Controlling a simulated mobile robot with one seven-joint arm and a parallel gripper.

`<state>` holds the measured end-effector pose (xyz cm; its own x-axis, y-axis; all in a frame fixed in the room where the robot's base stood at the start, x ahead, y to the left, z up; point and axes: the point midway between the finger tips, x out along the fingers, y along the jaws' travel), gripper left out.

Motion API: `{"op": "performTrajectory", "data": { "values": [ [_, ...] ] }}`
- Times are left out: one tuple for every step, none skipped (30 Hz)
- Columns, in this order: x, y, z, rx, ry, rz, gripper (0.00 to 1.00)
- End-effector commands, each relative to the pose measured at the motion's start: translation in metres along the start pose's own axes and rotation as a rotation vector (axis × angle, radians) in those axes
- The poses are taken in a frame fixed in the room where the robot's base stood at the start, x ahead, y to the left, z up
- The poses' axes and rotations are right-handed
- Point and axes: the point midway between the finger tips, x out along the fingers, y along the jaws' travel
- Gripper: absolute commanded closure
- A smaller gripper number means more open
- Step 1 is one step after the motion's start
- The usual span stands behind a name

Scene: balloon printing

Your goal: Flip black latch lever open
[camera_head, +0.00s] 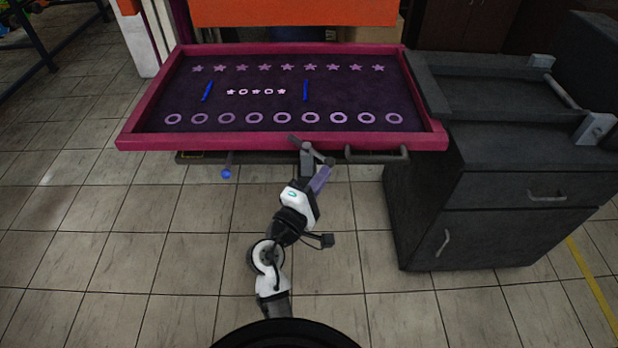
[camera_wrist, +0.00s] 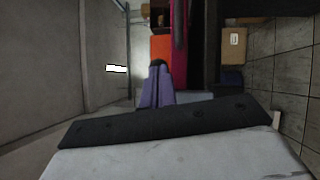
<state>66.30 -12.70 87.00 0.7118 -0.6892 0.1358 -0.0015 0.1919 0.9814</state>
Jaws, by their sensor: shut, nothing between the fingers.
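A dark jointed piece (camera_head: 307,158) at the middle of the magenta frame's front edge looks like the latch lever. One bar of it slants over the rim and another part hangs down. My gripper (camera_head: 324,169) is just below and right of it, with its purple fingers pointing up toward it. In the wrist view the fingers (camera_wrist: 157,84) are together with nothing between them. A small dark rounded shape (camera_wrist: 158,63) shows right at their tips; I cannot tell whether they touch it.
The magenta frame (camera_head: 133,142) holds a dark screen with rows of stars and rings. A blue-knobbed lever (camera_head: 226,174) hangs at its front left, a dark handle (camera_head: 376,156) at its front right. A black cabinet (camera_head: 480,220) stands right. The tiled floor in front is clear.

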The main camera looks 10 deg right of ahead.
Motion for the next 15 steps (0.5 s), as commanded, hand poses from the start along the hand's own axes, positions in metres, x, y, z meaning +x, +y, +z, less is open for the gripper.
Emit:
{"op": "performTrajectory", "data": {
  "values": [
    [0.004,0.000,0.004,-0.001,-0.003,-0.001,1.00],
    [0.006,-0.001,0.005,-0.001,-0.003,-0.001,1.00],
    [0.009,-0.001,0.007,-0.001,-0.003,-0.001,1.00],
    [0.011,-0.001,0.008,-0.001,-0.004,-0.001,1.00],
    [0.014,-0.002,0.009,-0.001,-0.003,-0.001,1.00],
    [0.017,-0.002,0.011,0.000,-0.003,-0.001,1.00],
    [0.019,-0.002,0.012,0.000,0.001,-0.001,1.00],
    [0.021,-0.003,0.015,0.003,0.034,0.004,1.00],
    [0.025,-0.004,0.016,0.010,0.074,0.009,1.00],
    [0.027,-0.004,0.017,0.013,0.100,0.013,1.00],
    [0.029,-0.005,0.017,0.017,0.128,0.017,1.00],
    [0.033,-0.005,0.016,0.019,0.135,0.019,1.00],
    [0.035,-0.005,0.017,0.019,0.133,0.019,1.00],
    [0.037,-0.005,0.017,0.019,0.132,0.019,1.00],
    [0.040,-0.006,0.018,0.019,0.131,0.018,1.00]
  ]
}}
